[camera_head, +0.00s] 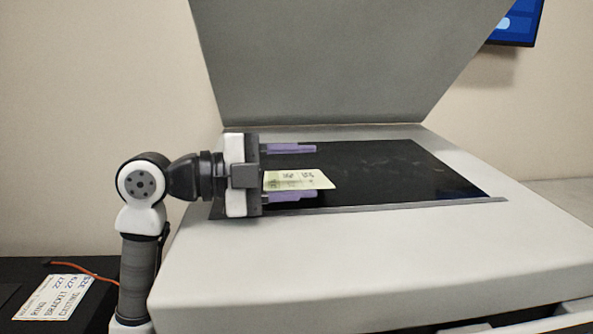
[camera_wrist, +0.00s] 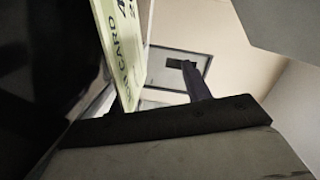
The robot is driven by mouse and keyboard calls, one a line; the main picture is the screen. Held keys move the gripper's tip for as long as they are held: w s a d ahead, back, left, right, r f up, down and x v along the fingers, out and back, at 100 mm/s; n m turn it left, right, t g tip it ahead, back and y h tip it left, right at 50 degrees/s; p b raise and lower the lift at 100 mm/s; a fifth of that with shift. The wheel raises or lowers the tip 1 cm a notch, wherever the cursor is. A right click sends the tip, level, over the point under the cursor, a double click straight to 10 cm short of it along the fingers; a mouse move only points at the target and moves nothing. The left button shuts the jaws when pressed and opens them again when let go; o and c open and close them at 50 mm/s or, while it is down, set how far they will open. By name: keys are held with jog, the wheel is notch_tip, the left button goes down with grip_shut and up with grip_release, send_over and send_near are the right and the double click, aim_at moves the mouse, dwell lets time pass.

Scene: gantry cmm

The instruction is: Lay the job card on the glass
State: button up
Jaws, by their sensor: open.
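The pale yellow-green job card (camera_head: 298,180) appears to lie on the left part of the scanner's black glass (camera_head: 390,170), its printed side up. I cannot tell whether it is flat against the glass all over. My gripper (camera_head: 316,172) reaches in from the left with its purple fingers spread wide, one behind the card and one in front of it. In the wrist view the card (camera_wrist: 122,45) is seen steeply along the dark glass, and one finger (camera_wrist: 197,85) stands apart from it. The card's left end is close to the gripper's palm.
The grey lid (camera_head: 340,60) stands raised behind the glass. The white scanner body (camera_head: 380,250) frames it, and the glass right of the card is bare. A white printed sheet (camera_head: 58,302) and an orange cord (camera_head: 82,270) lie on the dark surface at lower left.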

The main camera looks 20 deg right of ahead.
jog(key=a, duration=0.4)
jog(key=w+a+b, duration=0.1)
jog(key=a, duration=0.4)
jog(key=w+a, duration=0.1)
jog(key=a, duration=0.3)
jog(key=shift+a+r, duration=0.35)
jog(key=shift+r, duration=0.05)
